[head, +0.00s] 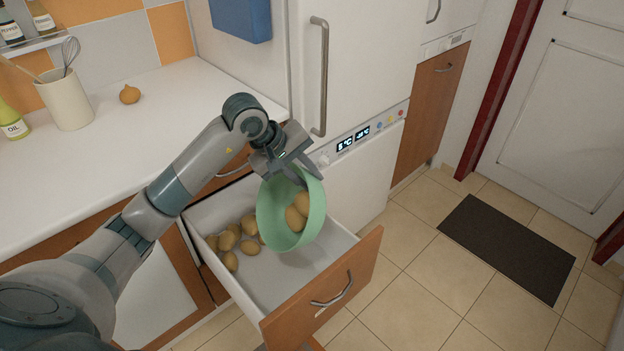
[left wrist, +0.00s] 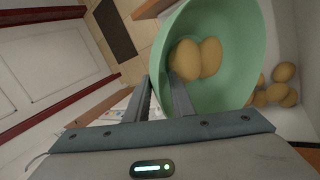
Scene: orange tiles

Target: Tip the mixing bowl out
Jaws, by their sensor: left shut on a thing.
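The green mixing bowl (head: 266,212) is tilted on its side above the open drawer (head: 232,284), its opening facing me in the head view. My left gripper (head: 300,182) is shut on the bowl's rim at its upper edge; the left wrist view also shows the gripper (left wrist: 165,98) at the wall of the bowl (left wrist: 236,80). Two potatoes (head: 297,214) lie inside the bowl and also show in the left wrist view (left wrist: 196,60). Several more potatoes (head: 249,247) lie in the drawer, to the left of the bowl. My right gripper is not in view.
The white counter (head: 175,100) runs along the left, with a utensil pot (head: 66,100), an oil bottle (head: 13,122) and an onion (head: 129,94). The fridge (head: 365,60) stands behind the drawer. A dark mat (head: 507,247) lies on the clear tiled floor at right.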

